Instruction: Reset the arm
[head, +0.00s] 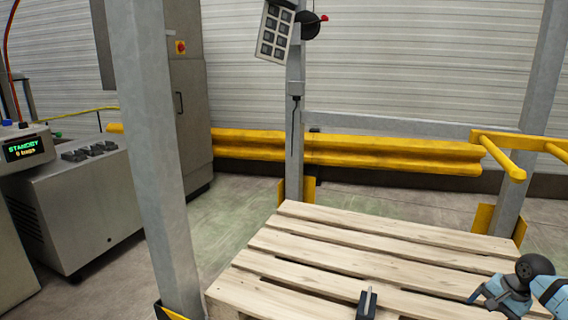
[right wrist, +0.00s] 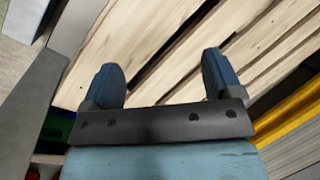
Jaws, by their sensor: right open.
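My right arm comes in at the lower right of the head view, with its gripper (head: 494,299) above the right part of a wooden pallet (head: 345,242). In the right wrist view the two blue fingers of the right gripper (right wrist: 160,72) stand wide apart with nothing between them. Pale pallet slats (right wrist: 160,35) lie beyond the fingers. My left gripper is in neither view.
A small dark block (head: 367,303) shows at the pallet's front; I cannot tell what it is. Grey posts (head: 160,150) and a yellow rail (head: 500,158) stand around the pallet. A machine with a "STANDBY" display (head: 24,149) is at left.

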